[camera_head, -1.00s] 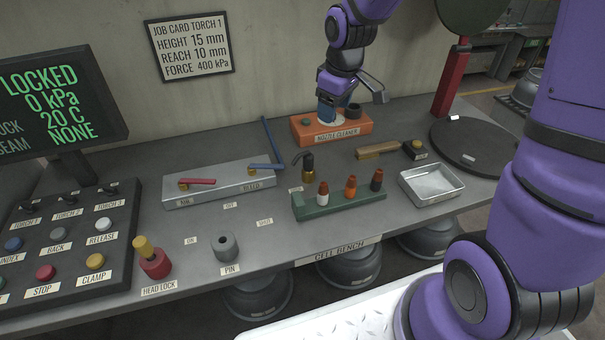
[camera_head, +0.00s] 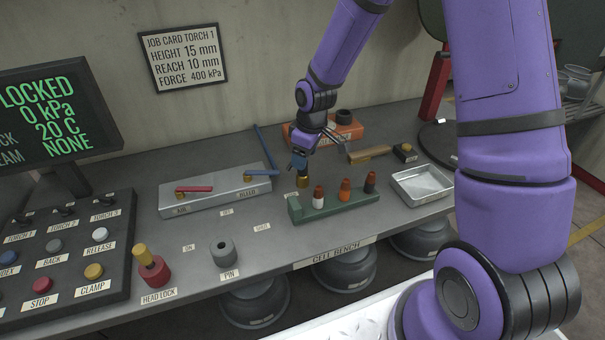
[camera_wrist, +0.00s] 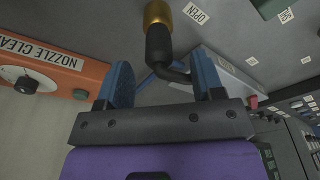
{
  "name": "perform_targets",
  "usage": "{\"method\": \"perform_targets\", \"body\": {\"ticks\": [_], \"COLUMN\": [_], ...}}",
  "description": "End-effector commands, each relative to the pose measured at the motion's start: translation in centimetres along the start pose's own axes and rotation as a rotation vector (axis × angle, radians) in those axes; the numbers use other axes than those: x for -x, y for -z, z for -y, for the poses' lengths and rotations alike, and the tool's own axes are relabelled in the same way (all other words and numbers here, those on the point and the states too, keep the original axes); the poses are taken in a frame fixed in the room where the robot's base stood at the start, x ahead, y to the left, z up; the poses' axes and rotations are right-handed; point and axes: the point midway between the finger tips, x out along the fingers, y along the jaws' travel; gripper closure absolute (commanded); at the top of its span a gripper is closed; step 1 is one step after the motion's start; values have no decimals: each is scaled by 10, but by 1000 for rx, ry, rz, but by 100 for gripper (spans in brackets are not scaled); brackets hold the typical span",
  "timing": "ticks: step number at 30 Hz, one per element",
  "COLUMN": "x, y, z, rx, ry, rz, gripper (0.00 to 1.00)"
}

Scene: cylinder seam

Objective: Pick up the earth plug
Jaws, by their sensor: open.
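In the wrist view my gripper (camera_wrist: 163,75) is open. Its two blue fingers lie on either side of the plug's black body. The brass end reaches past the fingertips. I see no clear contact between fingers and plug.
A green rack (camera_head: 335,206) with white, orange and black capped pieces stands just in front. The AIR and BLEED valve block (camera_head: 215,190) with its blue lever (camera_head: 262,173) is close on the left. The orange nozzle cleaner (camera_head: 345,131) is behind, a metal tray (camera_head: 422,186) right.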

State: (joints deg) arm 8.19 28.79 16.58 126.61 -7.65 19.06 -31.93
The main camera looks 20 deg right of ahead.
Motion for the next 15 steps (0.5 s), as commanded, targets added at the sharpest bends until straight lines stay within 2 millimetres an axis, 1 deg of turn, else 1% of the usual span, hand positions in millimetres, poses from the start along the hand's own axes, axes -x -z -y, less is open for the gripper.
{"method": "perform_targets", "body": {"ticks": [9,12,15], "x": [-38,-47,-50], "y": [1,1,1], "z": [0,-1,-1], "rx": [1,1,1], "ry": [2,1,0], "rz": [2,1,1], "gripper": [39,39,39]}}
